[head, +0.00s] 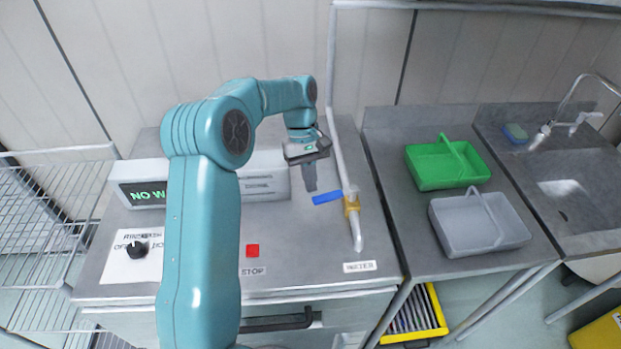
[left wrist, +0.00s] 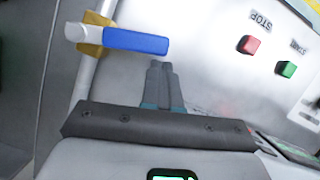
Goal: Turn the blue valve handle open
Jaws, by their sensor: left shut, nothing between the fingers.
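The blue valve handle (head: 327,197) sticks out to the left from a brass valve body (head: 352,207) on a white pipe, lying crosswise to the pipe. In the left wrist view the blue handle (left wrist: 136,40) lies just beyond my fingertips, with its valve end at the left. My left gripper (head: 310,187) points down over the counter, close to the handle's free end. In the left wrist view the left gripper's fingers (left wrist: 163,66) are together and empty. They look apart from the handle, though the exact gap is hard to tell. My right gripper is not in view.
The white pipe (head: 337,130) runs down to the counter beside a WATER label (head: 359,266). A red STOP button (head: 252,250) and a black knob (head: 137,249) are on the counter. A display box (head: 264,186) stands behind. Green (head: 448,180) and grey (head: 478,241) baskets are at right.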

